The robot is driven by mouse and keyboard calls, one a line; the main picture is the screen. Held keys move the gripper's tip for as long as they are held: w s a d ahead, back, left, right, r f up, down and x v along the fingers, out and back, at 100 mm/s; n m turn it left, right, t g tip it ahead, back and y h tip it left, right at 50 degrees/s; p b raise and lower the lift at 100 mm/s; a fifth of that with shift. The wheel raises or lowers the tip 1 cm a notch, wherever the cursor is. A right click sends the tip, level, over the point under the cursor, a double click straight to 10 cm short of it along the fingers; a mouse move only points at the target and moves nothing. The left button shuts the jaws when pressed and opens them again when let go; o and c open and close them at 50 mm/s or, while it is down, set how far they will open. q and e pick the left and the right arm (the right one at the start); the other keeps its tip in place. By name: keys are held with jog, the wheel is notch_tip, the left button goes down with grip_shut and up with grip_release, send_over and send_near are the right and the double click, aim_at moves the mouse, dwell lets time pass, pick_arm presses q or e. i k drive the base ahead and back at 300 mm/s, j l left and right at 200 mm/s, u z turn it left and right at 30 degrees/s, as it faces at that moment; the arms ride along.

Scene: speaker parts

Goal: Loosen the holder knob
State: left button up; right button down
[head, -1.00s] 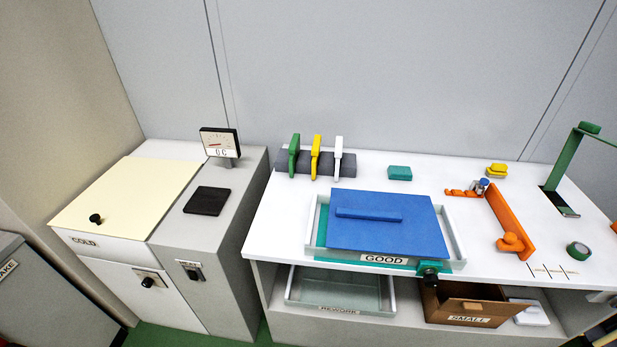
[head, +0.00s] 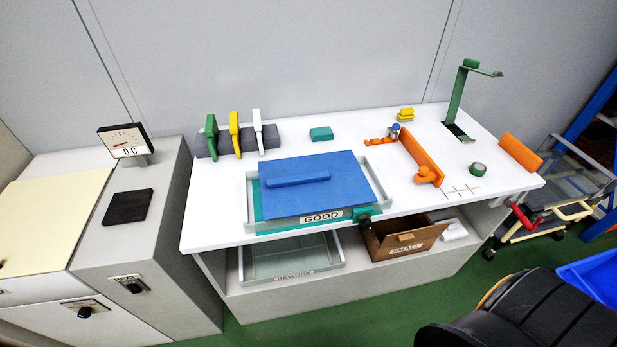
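A small black knob (head: 364,222) sits on a teal block at the table's front edge, at the right of the GOOD label. An orange bracket (head: 424,160) stands on the table to the right, with a rounded orange knob (head: 429,176) at its near end. A green stand (head: 456,97) with a bent arm rises at the table's back right. I cannot tell from this view which of these is the holder. Neither of my grippers shows in the head view.
The GOOD tray (head: 250,203) holds a blue lid-like panel (head: 318,190). Green, yellow and white handled tools stand in a grey rack (head: 224,142). A cardboard box (head: 381,248) is on the shelf below. A large black rounded shape (head: 530,315) fills the lower right.

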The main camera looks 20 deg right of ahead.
aim_at(365, 225)
jog(key=k+l, duration=0.4)
jog(key=l, duration=0.2)
jog(key=k+l, duration=0.4)
jog(key=l, duration=0.15)
jog(key=k+l, duration=0.4)
jog(key=l, duration=0.2)
jog(key=i+l+u, duration=0.25)
jog(key=i+l, duration=0.25)
jog(key=i, duration=0.15)
jog(key=i+l+u, duration=0.3)
jog(key=i+l, duration=0.3)
jog(key=k+j, duration=0.2)
jog(key=j, duration=0.2)
jog(key=k+j, duration=0.15)
jog(key=j, duration=0.2)
jog(key=k+j, duration=0.2)
jog(key=j, duration=0.2)
jog(key=k+j, duration=0.15)
jog(key=j, duration=0.2)
jog(key=k+j, duration=0.2)
jog(key=j, duration=0.2)
jog(key=k+j, duration=0.15)
jog(key=j, duration=0.25)
